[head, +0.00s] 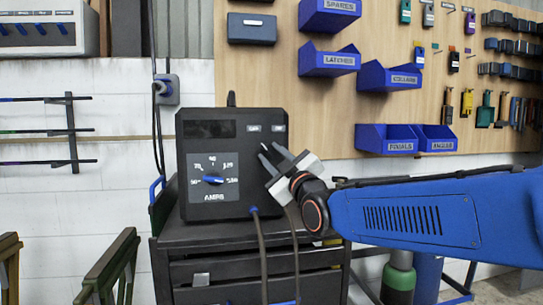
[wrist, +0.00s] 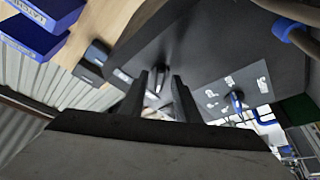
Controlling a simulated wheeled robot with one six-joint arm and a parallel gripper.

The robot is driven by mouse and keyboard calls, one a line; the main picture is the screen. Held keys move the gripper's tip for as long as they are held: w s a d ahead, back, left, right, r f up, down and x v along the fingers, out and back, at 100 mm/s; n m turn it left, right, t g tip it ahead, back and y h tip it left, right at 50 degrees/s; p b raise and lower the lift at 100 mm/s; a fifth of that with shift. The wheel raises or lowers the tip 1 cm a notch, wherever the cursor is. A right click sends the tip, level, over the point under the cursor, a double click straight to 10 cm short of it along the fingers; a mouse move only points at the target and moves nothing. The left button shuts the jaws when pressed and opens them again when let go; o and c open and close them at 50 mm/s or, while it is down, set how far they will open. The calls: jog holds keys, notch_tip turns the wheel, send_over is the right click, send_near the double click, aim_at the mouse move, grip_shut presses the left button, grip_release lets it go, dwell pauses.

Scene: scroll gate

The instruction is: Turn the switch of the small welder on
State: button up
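The small welder (head: 228,158) is a black box on a dark cart. Its face has an AMPS dial with a blue knob (head: 213,180) and two small pale labels (head: 253,128) near the top right. My gripper (head: 269,149) is in front of the face's upper right, just below the labels. In the wrist view my gripper (wrist: 160,78) has its two dark fingers apart. A dark stub (wrist: 161,72), seemingly the switch, shows between the fingers. I cannot tell its setting or whether a finger touches it. In the head view my gripper hides that spot. The blue knob also shows in the wrist view (wrist: 237,101).
Blue bins (head: 390,76) and tools hang on the pegboard (head: 260,85) behind. Cables (head: 262,255) hang from the welder's front over the cart (head: 200,250). A green cylinder (head: 399,278) stands right of the cart. Wooden frames (head: 110,268) stand at lower left.

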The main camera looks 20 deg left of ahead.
jog(key=shift+w+a+r, duration=0.15)
jog(key=shift+w+a, duration=0.05)
jog(key=shift+a, duration=0.05)
jog(key=shift+c, duration=0.5)
grip_shut()
